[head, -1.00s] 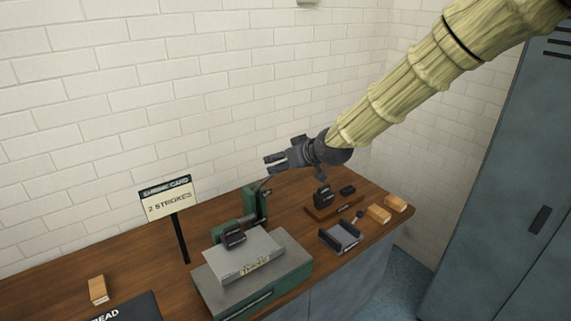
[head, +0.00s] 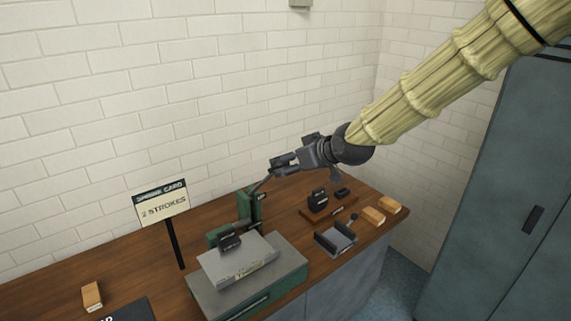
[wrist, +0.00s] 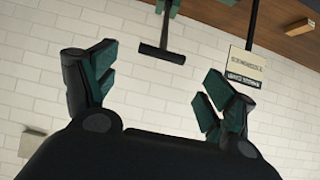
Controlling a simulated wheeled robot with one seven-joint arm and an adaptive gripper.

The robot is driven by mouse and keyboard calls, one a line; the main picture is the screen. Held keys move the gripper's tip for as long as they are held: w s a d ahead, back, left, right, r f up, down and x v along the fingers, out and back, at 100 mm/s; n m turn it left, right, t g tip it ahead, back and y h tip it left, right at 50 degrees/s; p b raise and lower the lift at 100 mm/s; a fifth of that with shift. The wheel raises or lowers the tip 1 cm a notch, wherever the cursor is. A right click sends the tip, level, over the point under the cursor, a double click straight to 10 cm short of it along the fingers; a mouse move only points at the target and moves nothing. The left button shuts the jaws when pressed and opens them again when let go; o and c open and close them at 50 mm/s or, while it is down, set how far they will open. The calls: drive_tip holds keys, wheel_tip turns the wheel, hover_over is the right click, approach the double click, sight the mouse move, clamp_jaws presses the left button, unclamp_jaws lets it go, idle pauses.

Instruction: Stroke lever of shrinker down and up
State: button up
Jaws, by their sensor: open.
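The shrinker is a green upright machine (head: 245,212) with a grey block on a base, standing on the wooden bench. Its dark lever (head: 262,183) slants up from the green post toward my gripper (head: 280,163). In the wrist view the lever's T-shaped handle (wrist: 161,52) shows beyond and between my spread fingers (wrist: 157,76). My gripper is open and empty, with a gap to the handle in that view. Whether the fingers touch the lever in the head view I cannot tell. A sign (head: 162,204) reads "SHRINK CARD 2 STROKES".
The bench (head: 60,297) also holds a black tool on a wooden base (head: 318,202), a grey tray-like fixture (head: 335,240) and wooden blocks (head: 373,216) at the right. Another block (head: 91,296) lies at the left. A white brick wall is behind; a blue-grey locker (head: 500,210) stands at the right.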

drive_tip(key=shift+v, duration=2.1)
